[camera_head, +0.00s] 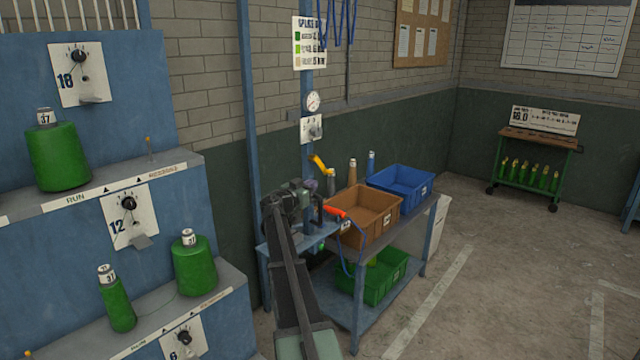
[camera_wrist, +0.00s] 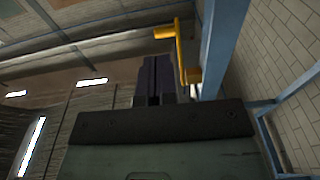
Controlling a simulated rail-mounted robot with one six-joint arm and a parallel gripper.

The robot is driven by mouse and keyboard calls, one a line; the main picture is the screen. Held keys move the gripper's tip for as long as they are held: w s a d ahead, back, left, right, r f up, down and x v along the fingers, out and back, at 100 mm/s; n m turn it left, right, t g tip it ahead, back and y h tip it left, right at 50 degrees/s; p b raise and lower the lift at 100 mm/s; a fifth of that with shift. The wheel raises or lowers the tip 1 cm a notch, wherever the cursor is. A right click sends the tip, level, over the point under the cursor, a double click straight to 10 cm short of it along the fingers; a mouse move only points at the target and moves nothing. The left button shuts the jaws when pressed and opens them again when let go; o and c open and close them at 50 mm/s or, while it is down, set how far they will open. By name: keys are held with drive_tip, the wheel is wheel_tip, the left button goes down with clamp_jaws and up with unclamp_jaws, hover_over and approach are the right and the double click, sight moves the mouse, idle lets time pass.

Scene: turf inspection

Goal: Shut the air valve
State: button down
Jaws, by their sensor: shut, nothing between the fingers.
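The air valve shows as a yellow lever (camera_head: 319,162) at the blue post, above the back left corner of the bench. In the wrist view the yellow lever (camera_wrist: 180,52) has a crank shape, with a stub at its top and its lower end near the blue post. My gripper (camera_head: 311,186) is just below the lever in the head view. In the wrist view my gripper (camera_wrist: 153,78) has its dark fingers together, empty, to the left of the lever. I cannot tell whether they touch it. The valve body is hidden.
A gauge (camera_head: 313,101) is on the post (camera_wrist: 222,45). The bench (camera_head: 358,285) holds a brown bin (camera_head: 368,213), a blue bin (camera_head: 402,186) and an orange-red tool (camera_head: 335,211) on a blue hose. Green spools (camera_head: 58,157) stand on the blue rack at left. Floor at right is clear.

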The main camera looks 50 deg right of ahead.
sight(329, 173)
drive_tip(key=a+f+b, duration=0.1)
drive_tip(key=a, duration=0.6)
drive_tip(key=shift+f, duration=0.35)
drive_tip(key=shift+h+b, duration=0.7)
drive_tip(key=shift+b, duration=0.35)
drive_tip(key=p+x, duration=0.2)
drive_tip(key=x, duration=1.2)
drive_tip(key=shift+p, duration=0.4)
